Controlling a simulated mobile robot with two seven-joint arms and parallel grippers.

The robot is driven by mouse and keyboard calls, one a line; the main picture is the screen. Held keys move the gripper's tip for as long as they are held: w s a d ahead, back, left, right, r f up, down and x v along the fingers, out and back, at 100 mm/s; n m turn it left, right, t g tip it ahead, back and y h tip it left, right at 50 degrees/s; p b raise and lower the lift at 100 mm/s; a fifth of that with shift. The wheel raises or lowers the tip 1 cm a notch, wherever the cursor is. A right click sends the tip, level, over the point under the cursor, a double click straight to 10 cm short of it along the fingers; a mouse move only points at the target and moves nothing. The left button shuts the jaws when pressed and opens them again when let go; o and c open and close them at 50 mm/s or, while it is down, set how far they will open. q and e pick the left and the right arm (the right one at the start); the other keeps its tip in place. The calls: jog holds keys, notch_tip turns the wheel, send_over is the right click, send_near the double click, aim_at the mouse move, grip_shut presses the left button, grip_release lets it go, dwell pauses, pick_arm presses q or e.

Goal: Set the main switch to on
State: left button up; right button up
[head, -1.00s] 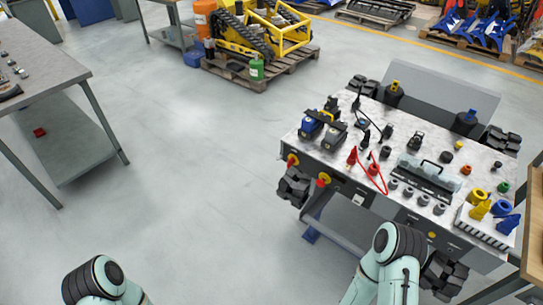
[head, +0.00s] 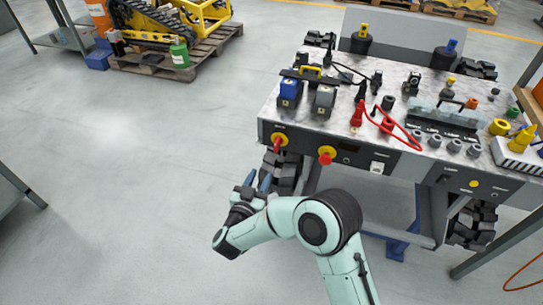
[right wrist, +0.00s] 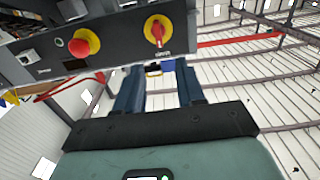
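The main switch (head: 278,139) is a red rotary handle on a yellow round plate, at the left end of the carrier's front panel. It also shows in the right wrist view (right wrist: 157,31), where its handle looks roughly upright; the label is too small to read. My right gripper (head: 258,181) is in front of the panel, below the switch and apart from it. In the right wrist view its two blue fingers (right wrist: 160,72) are spread with nothing held between them. My left gripper is not in view.
A red mushroom button (head: 326,156) on yellow sits just right of the switch. The carrier's top (head: 345,85) holds battery blocks, red cables and several connectors. A black track (head: 284,176) is under the panel's left end. The floor to the left is free.

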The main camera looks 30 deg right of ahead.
aim_at(275, 147)
jog(key=b+x, duration=0.2)
jog(key=x, duration=0.9)
jog(key=shift+d+b, duration=0.35)
jog(key=shift+d, duration=0.05)
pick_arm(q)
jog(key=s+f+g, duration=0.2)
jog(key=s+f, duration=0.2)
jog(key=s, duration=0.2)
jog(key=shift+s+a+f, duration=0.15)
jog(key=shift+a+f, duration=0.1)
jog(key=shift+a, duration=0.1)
pick_arm(e)
jog(key=shift+w+d+r, duration=0.1)
jog(key=shift+w+d, duration=0.4)
grip_shut()
